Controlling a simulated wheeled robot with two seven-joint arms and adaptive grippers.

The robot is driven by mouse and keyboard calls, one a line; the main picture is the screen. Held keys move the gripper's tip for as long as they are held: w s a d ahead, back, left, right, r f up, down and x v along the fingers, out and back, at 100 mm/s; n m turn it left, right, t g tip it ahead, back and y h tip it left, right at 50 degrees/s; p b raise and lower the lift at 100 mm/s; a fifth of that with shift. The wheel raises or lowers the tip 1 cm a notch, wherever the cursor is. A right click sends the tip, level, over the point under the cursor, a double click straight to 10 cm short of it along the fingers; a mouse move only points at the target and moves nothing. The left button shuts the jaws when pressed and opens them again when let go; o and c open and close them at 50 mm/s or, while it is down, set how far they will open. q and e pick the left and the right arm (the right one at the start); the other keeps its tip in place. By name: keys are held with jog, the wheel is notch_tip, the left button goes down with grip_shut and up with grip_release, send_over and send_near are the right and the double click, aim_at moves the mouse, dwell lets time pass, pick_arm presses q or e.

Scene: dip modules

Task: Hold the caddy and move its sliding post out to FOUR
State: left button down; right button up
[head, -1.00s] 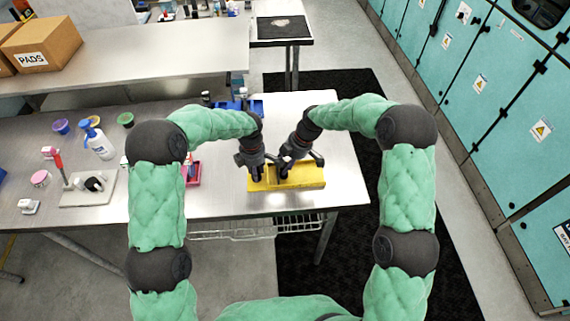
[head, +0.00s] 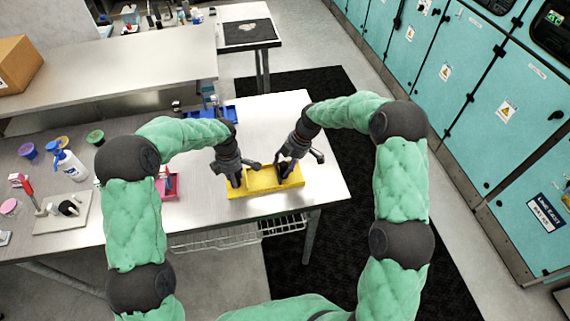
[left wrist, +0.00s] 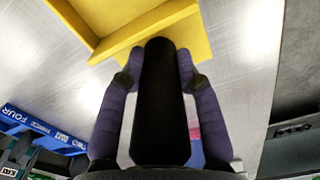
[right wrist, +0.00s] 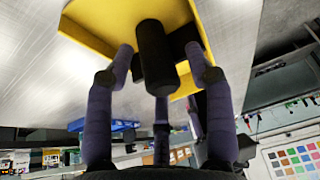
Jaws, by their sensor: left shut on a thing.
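The yellow caddy (head: 262,190) is a long box lying on the metal table near its right front. My left gripper (head: 236,180) is shut at its left end; in the left wrist view a black cylinder (left wrist: 160,95) lies between the fingers, against a yellow wall. My right gripper (head: 286,171) is over the right half of the caddy. In the right wrist view a black cylinder (right wrist: 155,58), apparently the sliding post, stands between its fingers; I cannot tell whether they are closed on it. No FOUR mark is readable on the caddy itself.
A blue rack (head: 217,114) stands behind the caddy; the left wrist view shows a blue face lettered FOUR (left wrist: 15,115). A pink tray (head: 168,190) is to the left. A white bottle (head: 70,165) and tubs stand further left. The table right of the caddy is clear.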

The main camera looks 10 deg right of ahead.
jog(key=shift+r, duration=0.1)
jog(key=v, duration=1.1)
jog(key=shift+d+r, duration=0.15)
jog(key=shift+r, duration=0.25)
pick_arm(q)
jog(key=c, duration=1.2)
grip_release()
jog(key=shift+r, duration=0.15)
jog(key=shift+r+p, duration=1.5)
jog(key=shift+r, duration=2.15)
pick_arm(e)
jog(key=shift+r, duration=1.45)
jog(key=shift+w, duration=0.1)
